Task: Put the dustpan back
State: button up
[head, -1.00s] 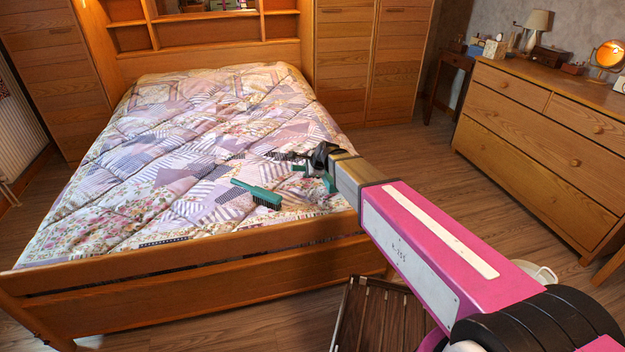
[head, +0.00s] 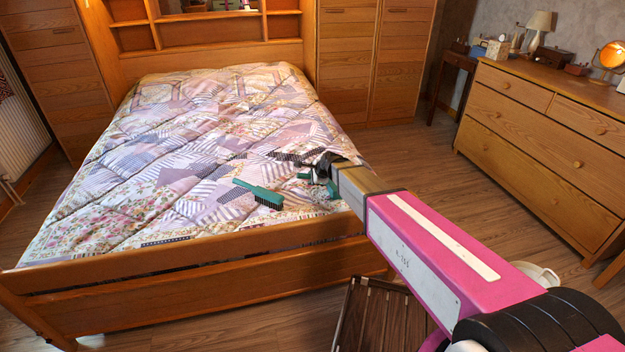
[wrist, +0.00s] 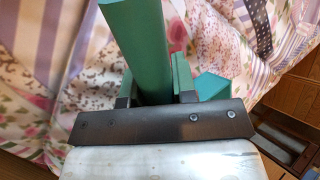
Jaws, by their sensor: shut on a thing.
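My gripper (wrist: 155,88) is shut on a long green handle, which I take to be the dustpan (wrist: 138,40); it runs up between the two fingers in the wrist view. A teal corner (wrist: 214,87) shows just right of the fingers; I cannot tell what it belongs to. In the head view my gripper (head: 327,166) is low over the near right part of the bed, with small green parts of the dustpan (head: 304,175) beside it. The rest is hidden by my arm. A green brush with dark bristles (head: 257,192) lies on the quilt to the left.
The patchwork quilt (head: 170,150) covers the bed, with a wooden footboard (head: 190,280) in front. A slatted wooden piece (head: 385,320) stands on the floor below my arm. A dresser (head: 540,130) is at the right. Floor is clear between bed and dresser.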

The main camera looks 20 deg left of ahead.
jog(key=o, duration=0.9)
jog(key=shift+f, duration=0.1)
jog(key=v, duration=1.2)
jog(key=s+d+f+n+h, duration=0.1)
jog(key=d+n, duration=0.1)
jog(key=d, duration=0.5)
jog(key=s+d+f+n+g+h, duration=0.1)
jog(key=s+d+n, duration=0.1)
jog(key=d, duration=0.6)
jog(key=s+d+f+n+h, duration=0.1)
jog(key=d+f+n, duration=0.1)
jog(key=d, duration=0.6)
jog(key=shift+s+d+g+h, duration=0.2)
jog(key=shift+s+g+h, duration=0.05)
jog(key=shift+g+h, duration=0.05)
jog(key=s+d+n+g+h, duration=0.1)
jog(key=s+d+n, duration=0.1)
jog(key=d, duration=0.4)
jog(key=s+d+f+n+h, duration=0.1)
jog(key=s+d+n, duration=0.1)
jog(key=s+d, duration=0.3)
jog(key=s+d+f+n+g+h, duration=0.1)
jog(key=s+d+n, duration=0.1)
jog(key=d, duration=0.6)
jog(key=shift+s+d+f+g, duration=0.15)
jog(key=shift+s+g, duration=0.15)
jog(key=shift+s, duration=0.4)
